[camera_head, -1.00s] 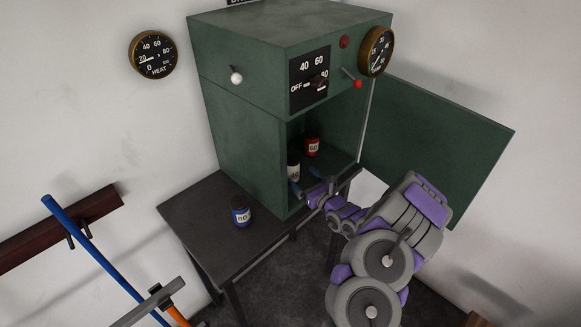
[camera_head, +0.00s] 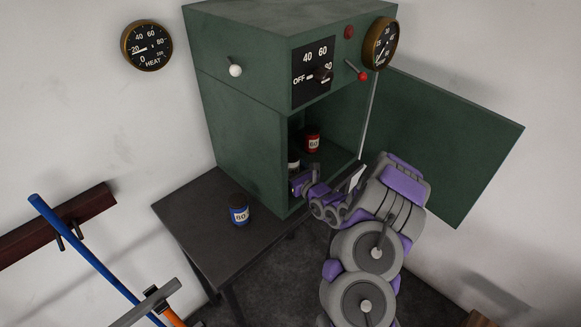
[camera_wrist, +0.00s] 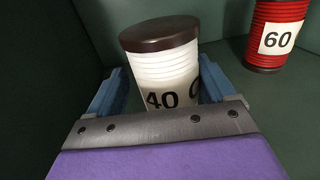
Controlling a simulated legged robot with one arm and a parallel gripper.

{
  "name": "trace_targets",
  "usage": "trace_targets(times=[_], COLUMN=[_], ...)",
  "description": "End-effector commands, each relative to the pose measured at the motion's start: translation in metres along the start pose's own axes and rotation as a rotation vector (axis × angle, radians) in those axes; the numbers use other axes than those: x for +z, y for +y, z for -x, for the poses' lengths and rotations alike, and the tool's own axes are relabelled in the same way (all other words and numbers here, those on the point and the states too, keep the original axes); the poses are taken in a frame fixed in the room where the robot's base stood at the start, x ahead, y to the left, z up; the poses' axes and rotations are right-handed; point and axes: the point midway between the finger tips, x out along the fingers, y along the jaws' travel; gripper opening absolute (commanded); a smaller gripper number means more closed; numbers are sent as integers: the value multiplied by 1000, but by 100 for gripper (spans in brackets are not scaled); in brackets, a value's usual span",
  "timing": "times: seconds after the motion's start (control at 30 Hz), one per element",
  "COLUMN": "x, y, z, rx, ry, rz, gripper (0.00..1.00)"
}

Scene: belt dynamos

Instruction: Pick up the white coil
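The white coil (camera_wrist: 165,68) has a dark brown cap and a black 40 on its label. It stands inside the green cabinet and looks slightly tilted in the wrist view. In the head view only part of the white coil (camera_head: 293,167) shows, behind my gripper. My gripper (camera_head: 299,184) reaches into the cabinet opening. In the wrist view the blue fingers of my gripper (camera_wrist: 165,92) are spread on either side of the coil, with a gap visible beside it. The coil's base is hidden behind the gripper's front.
A red coil (camera_head: 313,141) marked 60 stands deeper in the cabinet (camera_head: 245,120), right of the white one. A blue coil (camera_head: 239,212) sits on the dark table (camera_head: 190,225). The cabinet door (camera_head: 440,140) hangs open to the right.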

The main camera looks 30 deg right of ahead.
Motion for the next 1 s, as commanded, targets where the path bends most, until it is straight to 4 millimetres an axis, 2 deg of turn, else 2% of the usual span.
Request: trace_targets(times=[0.07,0.3,0.63,1.0], x=[-1,-1,-1,3], y=[-2,-8,-6,-4], z=[1,2,2,2], rx=[1,-2,-2,0], ry=[1,-2,-1,-3], rz=[-2,-5,-2,-3], gripper=[74,51,20,18])
